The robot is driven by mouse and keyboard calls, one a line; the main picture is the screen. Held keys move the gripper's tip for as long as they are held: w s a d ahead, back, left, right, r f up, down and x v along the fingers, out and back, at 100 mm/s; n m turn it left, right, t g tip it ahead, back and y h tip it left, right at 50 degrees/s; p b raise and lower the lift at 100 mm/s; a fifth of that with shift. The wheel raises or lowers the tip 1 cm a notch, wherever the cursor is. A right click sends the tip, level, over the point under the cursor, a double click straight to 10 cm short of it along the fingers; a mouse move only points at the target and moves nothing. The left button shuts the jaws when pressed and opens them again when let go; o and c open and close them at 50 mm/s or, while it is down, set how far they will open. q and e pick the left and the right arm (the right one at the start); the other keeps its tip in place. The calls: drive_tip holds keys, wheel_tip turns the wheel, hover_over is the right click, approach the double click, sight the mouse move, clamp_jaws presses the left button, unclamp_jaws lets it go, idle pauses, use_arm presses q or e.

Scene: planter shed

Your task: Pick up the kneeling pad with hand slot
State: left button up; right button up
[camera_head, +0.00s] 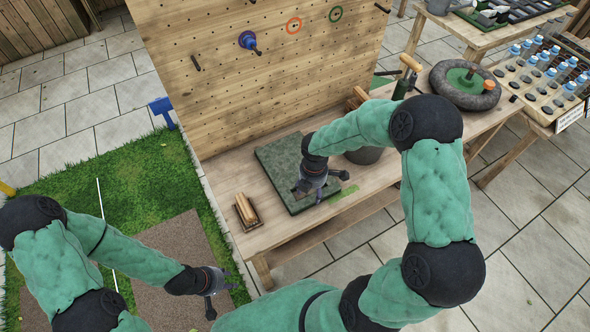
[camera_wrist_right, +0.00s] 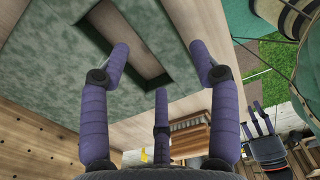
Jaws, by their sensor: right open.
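The kneeling pad (camera_head: 275,160) is a mottled green slab lying flat on the wooden bench, with a slot near its front end. In the right wrist view the pad (camera_wrist_right: 60,75) fills the upper left, and its long slot (camera_wrist_right: 118,35) shows wood through it. My right gripper (camera_head: 318,191) is over the pad's front right part, near the slot. Its fingers (camera_wrist_right: 162,70) are spread, with nothing between them; contact with the pad is unclear. My left gripper (camera_head: 219,287) is open and empty, low over the brown mat, away from the pad.
A small tray of wooden sticks (camera_head: 246,209) stands left of the pad. A dark pot (camera_head: 364,154) stands to its right, partly behind my right arm. A pegboard (camera_head: 255,75) rises behind the bench (camera_head: 222,180). A round dark grey ring (camera_head: 465,85) lies further right.

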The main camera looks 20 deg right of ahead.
sight(311, 196)
wheel_tip(311, 196, down, 5)
drive_tip(key=shift+r+b, duration=0.2)
drive_tip(key=shift+b, duration=0.8)
drive_tip(key=shift+r, duration=0.1)
drive_tip(key=c, duration=1.1)
drive_tip(key=shift+o, duration=0.2)
